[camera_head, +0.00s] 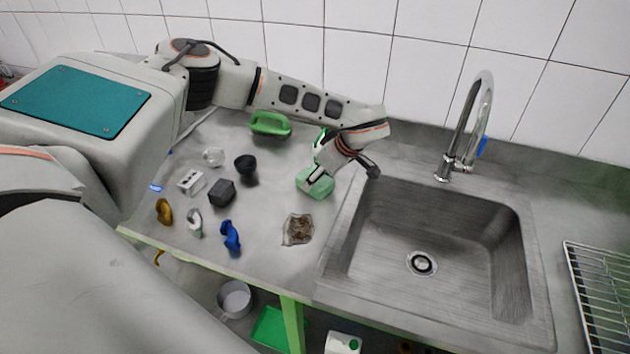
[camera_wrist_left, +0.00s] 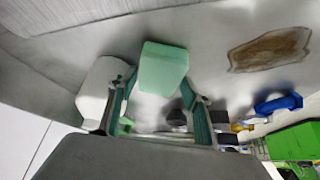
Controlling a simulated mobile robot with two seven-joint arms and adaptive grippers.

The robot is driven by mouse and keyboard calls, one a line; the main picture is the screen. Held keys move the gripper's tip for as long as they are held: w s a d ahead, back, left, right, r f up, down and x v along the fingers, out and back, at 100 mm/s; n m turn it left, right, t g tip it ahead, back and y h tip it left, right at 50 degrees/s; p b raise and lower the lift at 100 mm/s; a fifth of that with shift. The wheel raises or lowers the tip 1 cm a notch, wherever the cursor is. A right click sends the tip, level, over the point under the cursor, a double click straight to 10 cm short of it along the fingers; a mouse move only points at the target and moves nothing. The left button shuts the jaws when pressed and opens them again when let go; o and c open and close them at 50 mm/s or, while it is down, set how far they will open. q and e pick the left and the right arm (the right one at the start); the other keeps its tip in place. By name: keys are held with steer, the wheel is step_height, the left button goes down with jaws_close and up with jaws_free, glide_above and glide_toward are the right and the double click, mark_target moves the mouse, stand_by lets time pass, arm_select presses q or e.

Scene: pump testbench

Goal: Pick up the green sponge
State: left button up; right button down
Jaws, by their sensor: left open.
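The green sponge (camera_head: 316,189) is a pale green block on the steel counter, close to the left rim of the sink. It also shows in the left wrist view (camera_wrist_left: 163,68), at the upper middle. My left gripper (camera_head: 321,174) comes in over the sponge, and its fingers cover part of it in the head view. In the left wrist view the left gripper (camera_wrist_left: 160,82) is open. Its two fingers stand apart, with the sponge at and beyond the fingertips. I cannot tell whether a finger touches it. My right gripper is not in view.
The sink (camera_head: 440,243) with a tap (camera_head: 463,130) lies right of the sponge. A green-handled brush (camera_head: 270,124), a brown patch in clear wrap (camera_head: 298,229), a black cube (camera_head: 221,191) and a blue part (camera_head: 231,236) lie on the counter. A wire rack (camera_head: 597,290) stands far right.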

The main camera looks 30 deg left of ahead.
arm_select(q)
steer(key=shift+w+a+f, duration=0.1)
steer(key=shift+a+f, duration=0.25)
steer(key=shift+f, duration=0.25)
steer(key=c, duration=0.4)
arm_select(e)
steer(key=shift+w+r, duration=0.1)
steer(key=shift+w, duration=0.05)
arm_select(q)
steer(key=shift+r, duration=0.1)
